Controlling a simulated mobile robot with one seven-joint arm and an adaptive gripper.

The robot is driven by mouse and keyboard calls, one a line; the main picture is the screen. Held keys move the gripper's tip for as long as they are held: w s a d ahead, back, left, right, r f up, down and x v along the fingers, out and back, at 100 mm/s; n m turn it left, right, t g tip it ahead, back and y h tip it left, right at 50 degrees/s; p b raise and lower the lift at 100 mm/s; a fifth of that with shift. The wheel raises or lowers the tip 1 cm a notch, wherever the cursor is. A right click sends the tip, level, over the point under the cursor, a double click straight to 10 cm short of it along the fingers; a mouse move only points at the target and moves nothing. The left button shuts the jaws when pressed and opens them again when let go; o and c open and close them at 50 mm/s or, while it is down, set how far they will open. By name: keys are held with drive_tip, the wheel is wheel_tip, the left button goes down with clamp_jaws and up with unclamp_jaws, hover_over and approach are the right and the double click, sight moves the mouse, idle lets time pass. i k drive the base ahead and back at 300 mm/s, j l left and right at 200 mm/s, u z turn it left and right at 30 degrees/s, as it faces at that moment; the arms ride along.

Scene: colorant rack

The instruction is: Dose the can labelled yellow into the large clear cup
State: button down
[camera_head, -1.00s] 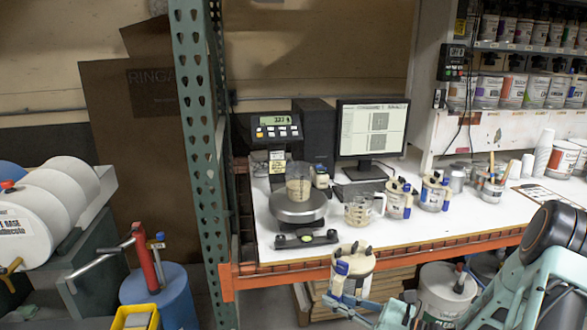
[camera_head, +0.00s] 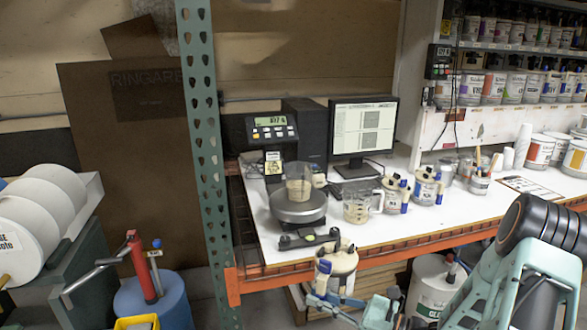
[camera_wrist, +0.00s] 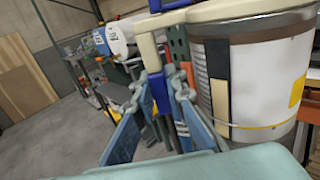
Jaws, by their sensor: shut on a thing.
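A white can (camera_head: 341,262) with a cream lid and blue-and-cream handle parts hangs in front of the table's front edge. My gripper (camera_head: 330,294) is shut on the can's handle. In the wrist view, the fingers of my gripper (camera_wrist: 165,98) close around the blue-and-cream handle, and the can (camera_wrist: 262,78) fills the right side, roughly upright. An orange-yellow patch shows at its edge; no label name is readable. A clear cup (camera_head: 299,187) with pale contents stands on the round scale plate (camera_head: 299,211), behind and left of the can.
A clear measuring jug (camera_head: 358,206) stands right of the scale, with two cans (camera_head: 396,191) beyond it. A scale display (camera_head: 272,128) and a monitor (camera_head: 362,127) stand behind. A green rack post (camera_head: 203,140) rises at the table's left. Another can (camera_head: 437,287) sits low right.

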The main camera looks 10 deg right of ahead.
sight(298, 175)
drive_tip(key=i+j, duration=0.1)
drive_tip(key=j, duration=1.25)
drive_tip(key=i+z, duration=0.05)
